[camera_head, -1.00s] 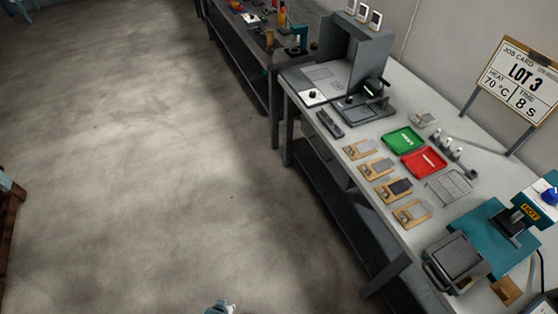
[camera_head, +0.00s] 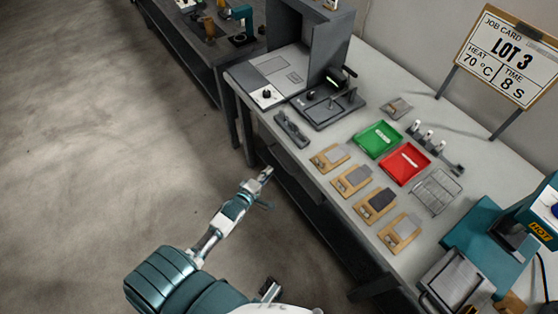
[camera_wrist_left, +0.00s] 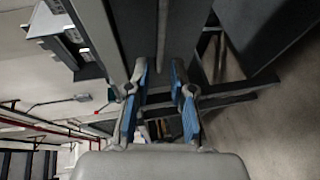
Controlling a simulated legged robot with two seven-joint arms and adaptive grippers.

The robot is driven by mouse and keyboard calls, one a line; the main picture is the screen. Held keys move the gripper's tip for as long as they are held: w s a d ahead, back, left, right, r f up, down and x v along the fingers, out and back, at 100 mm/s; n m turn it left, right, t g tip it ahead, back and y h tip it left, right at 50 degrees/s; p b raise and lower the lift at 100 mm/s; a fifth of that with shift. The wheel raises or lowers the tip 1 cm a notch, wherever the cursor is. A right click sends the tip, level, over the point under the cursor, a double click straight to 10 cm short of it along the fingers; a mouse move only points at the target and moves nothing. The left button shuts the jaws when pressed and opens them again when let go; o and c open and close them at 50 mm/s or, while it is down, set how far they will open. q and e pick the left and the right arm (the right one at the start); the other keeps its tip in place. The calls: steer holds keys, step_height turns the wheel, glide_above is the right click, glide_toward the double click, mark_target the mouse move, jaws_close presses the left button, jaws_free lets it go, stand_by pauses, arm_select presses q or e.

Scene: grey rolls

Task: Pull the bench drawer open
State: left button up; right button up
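The bench (camera_head: 378,268) is a long grey worktop running down the right half of the head view. Its drawer is hard to make out in the shade under the near edge. My left gripper (camera_head: 266,186) is beside that edge, below the worktop level. In the left wrist view my left gripper (camera_wrist_left: 160,72) shows its two blue-padded fingers apart. A pale narrow bar (camera_wrist_left: 162,38), possibly the drawer handle, lies ahead between the fingertips, against a dark grey panel. I cannot tell if they touch.
On the bench are a green tray (camera_head: 378,139), a red tray (camera_head: 404,163), several wooden boards with grey pieces, a wire rack (camera_head: 437,192) and a teal press (camera_head: 486,240). A job card (camera_head: 513,60) stands behind. The floor at left is clear.

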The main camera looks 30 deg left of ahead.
mark_target(279, 159)
arm_select(q)
steer(key=w, duration=0.3)
steer(key=w+f+b, duration=0.1)
steer(key=w, duration=0.2)
steer(key=w+f+b, duration=0.1)
steer(key=w, duration=0.1)
steer(key=shift+w+a, duration=0.3)
steer(key=shift+w, duration=0.1)
arm_select(e)
step_height(279, 159, up, 6)
steer(key=s, duration=0.1)
arm_select(q)
steer(key=shift+d, duration=0.1)
steer(key=shift+d, duration=0.1)
jaws_close()
arm_select(e)
steer(key=shift+d, duration=0.1)
